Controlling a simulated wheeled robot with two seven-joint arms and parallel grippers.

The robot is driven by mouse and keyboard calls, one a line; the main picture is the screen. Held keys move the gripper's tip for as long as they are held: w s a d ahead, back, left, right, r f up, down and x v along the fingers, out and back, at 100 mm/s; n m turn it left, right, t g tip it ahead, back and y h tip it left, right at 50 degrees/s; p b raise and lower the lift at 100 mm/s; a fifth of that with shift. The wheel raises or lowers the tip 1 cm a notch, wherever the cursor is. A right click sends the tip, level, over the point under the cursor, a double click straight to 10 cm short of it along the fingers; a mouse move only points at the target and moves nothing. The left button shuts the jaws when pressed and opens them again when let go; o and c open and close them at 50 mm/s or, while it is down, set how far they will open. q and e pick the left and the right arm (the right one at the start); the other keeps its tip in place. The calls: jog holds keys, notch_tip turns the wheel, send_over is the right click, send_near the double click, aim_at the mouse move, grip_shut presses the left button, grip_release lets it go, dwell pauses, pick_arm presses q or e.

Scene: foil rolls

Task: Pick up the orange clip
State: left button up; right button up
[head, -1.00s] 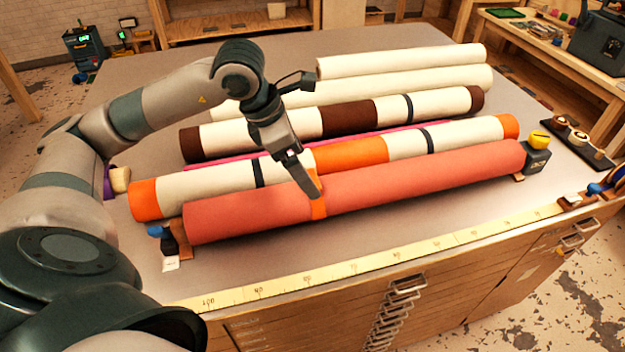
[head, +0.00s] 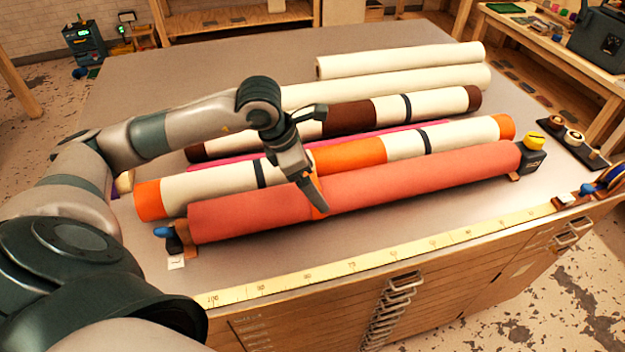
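The orange clip (head: 318,214) sits around the front coral-red roll (head: 420,181), a little left of its middle. Only a small part of the clip shows, because my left gripper covers most of it. My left gripper (head: 317,204) points down at the clip with its fingertips over it. From this angle the fingers overlap, so I cannot tell whether they are open or shut, or whether they touch the clip. My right gripper is not in view.
Behind lies a cream and orange roll (head: 348,155), then a cream and brown roll (head: 350,120) and plain cream rolls (head: 400,60). A black and yellow device (head: 534,155) stands at the coral roll's right end. A yellow measuring strip (head: 380,262) runs along the front edge.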

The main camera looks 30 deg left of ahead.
pick_arm(q)
jog(key=shift+w+d+f, duration=0.1)
jog(key=shift+f, duration=0.15)
jog(key=c, duration=1.1)
jog(key=shift+c, duration=0.2)
